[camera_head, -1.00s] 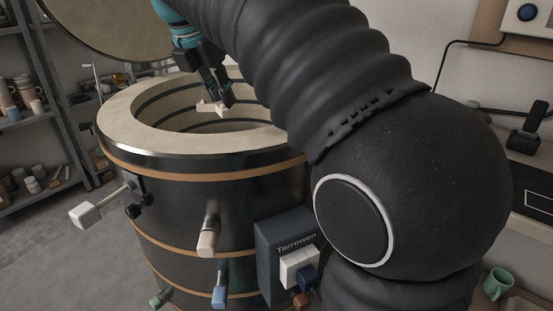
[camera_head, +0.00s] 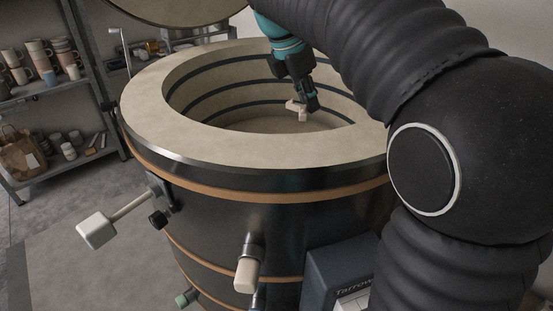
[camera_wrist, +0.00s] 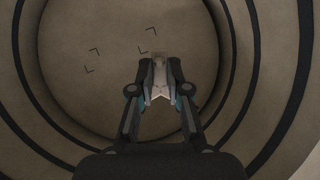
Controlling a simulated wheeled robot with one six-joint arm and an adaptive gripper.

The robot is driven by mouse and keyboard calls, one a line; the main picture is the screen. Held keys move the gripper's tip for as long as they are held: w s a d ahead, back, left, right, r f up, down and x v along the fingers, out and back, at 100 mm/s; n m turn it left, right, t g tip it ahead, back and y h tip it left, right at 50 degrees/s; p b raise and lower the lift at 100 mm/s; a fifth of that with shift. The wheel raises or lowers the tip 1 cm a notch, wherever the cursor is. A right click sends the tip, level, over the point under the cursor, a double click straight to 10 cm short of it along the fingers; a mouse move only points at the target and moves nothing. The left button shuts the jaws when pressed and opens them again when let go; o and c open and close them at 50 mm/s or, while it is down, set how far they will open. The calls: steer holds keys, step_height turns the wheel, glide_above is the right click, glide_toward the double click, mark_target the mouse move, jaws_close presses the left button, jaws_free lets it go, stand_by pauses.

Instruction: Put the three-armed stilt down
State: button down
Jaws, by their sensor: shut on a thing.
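The three-armed stilt (camera_head: 298,108) is a small pale piece held at the tips of my gripper (camera_head: 312,102). In the wrist view the pale stilt (camera_wrist: 159,76) sits between the two dark fingers of my gripper (camera_wrist: 160,85), which is shut on it. The gripper is inside the round kiln (camera_head: 170,140), below its rim and above the floor. In the wrist view the kiln floor (camera_wrist: 100,110) is bare beige with several dark corner marks to the left of and above the stilt. Part of the stilt is hidden by the fingers.
The kiln wall has dark ring grooves and a thick pale rim around my gripper. The raised lid (camera_head: 180,8) is behind it. A peg with a white block (camera_head: 97,230) sticks out at the front left. Shelves with cups (camera_head: 50,60) stand at left.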

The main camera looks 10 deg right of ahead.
steer(key=d+f+m+g, duration=0.1)
steer(key=d+f+m, duration=0.2)
steer(key=f, duration=0.4)
steer(key=a+f, duration=0.2)
steer(key=a, duration=0.1)
steer(key=w+a+f+b, duration=0.1)
steer(key=a+f, duration=0.1)
steer(key=a, duration=0.2)
steer(key=w+a+f+b, duration=0.1)
steer(key=a+f, duration=0.2)
steer(key=shift+w+a, duration=0.25)
steer(key=shift+a, duration=0.05)
steer(key=shift+f+b, duration=0.45)
steer(key=shift+f, duration=1.5)
steer(key=shift+f, duration=0.15)
steer(key=c, duration=1.1)
jaws_free()
steer(key=shift+c, duration=0.2)
